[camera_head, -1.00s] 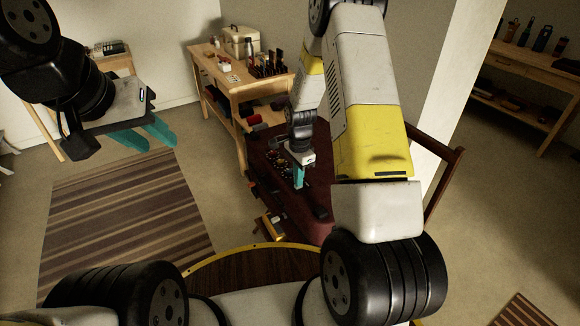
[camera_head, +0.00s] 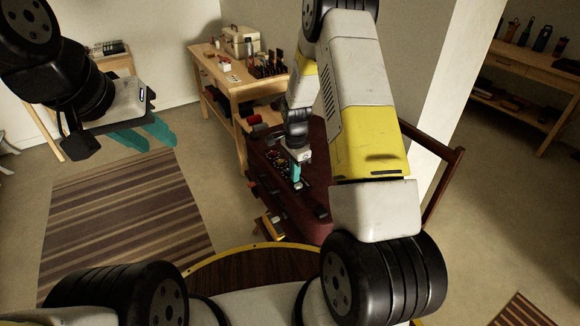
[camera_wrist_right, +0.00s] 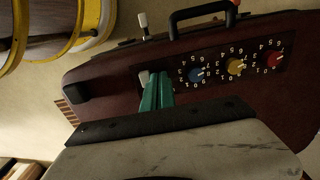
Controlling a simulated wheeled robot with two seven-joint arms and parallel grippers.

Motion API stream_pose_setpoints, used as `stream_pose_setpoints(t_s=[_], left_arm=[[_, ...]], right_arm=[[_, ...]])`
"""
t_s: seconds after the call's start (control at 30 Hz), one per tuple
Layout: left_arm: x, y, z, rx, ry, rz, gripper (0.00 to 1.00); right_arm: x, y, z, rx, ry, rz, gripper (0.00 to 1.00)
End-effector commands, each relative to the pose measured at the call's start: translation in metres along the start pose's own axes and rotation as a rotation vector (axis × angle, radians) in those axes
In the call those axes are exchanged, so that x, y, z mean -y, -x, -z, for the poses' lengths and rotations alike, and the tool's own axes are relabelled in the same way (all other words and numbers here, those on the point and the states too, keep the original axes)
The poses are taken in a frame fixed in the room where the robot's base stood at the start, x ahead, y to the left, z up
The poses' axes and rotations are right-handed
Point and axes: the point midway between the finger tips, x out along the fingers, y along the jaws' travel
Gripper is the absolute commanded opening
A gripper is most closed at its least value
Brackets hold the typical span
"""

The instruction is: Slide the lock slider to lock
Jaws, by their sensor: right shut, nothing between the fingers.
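The dark red suitcase (camera_head: 312,215) stands below my right arm in the head view. In the right wrist view its maroon face (camera_wrist_right: 110,70) carries a black panel with a blue dial (camera_wrist_right: 196,74), a yellow dial (camera_wrist_right: 236,67) and a red dial (camera_wrist_right: 275,60). A small pale piece (camera_wrist_right: 144,77), which looks like the lock slider, sits just left of my right fingertips. My right gripper (camera_wrist_right: 159,76) is shut and empty, at the panel's left end; whether it touches the pale piece is unclear. It also shows in the head view (camera_head: 296,172). My left gripper (camera_head: 147,134) is open and empty, away from the suitcase.
The suitcase's black handle (camera_wrist_right: 205,15) and a pale-tipped lever (camera_wrist_right: 143,20) stand beyond the panel. A wooden workbench (camera_head: 240,88) with tools is behind the suitcase. A striped rug (camera_head: 125,225) lies on open floor to the left. A wooden rail (camera_head: 443,190) is at right.

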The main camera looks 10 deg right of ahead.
Motion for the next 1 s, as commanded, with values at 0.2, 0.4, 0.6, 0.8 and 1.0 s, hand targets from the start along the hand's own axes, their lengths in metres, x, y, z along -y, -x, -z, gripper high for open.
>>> stream_pose_setpoints(t_s=[0.2,0.4,0.6,0.8,1.0], left_arm=[[0.0,0.0,0.0,0.0,0.0,0.0,0.36],[0.0,0.0,0.0,0.0,0.0,0.0,0.36],[0.0,0.0,0.0,0.0,0.0,0.0,0.36],[0.0,0.0,0.0,0.0,0.0,0.0,0.36],[0.0,0.0,0.0,0.0,0.0,0.0,0.36]], right_arm=[[0.007,0.0,0.0,-0.001,0.001,0.001,0.0],[0.011,0.0,0.0,0.0,0.001,0.0,0.0],[0.011,0.0,0.0,0.0,0.001,0.0,0.0],[0.012,0.001,0.0,0.0,0.001,0.0,0.0],[0.012,0.016,0.0,-0.001,0.0,0.003,0.0]])
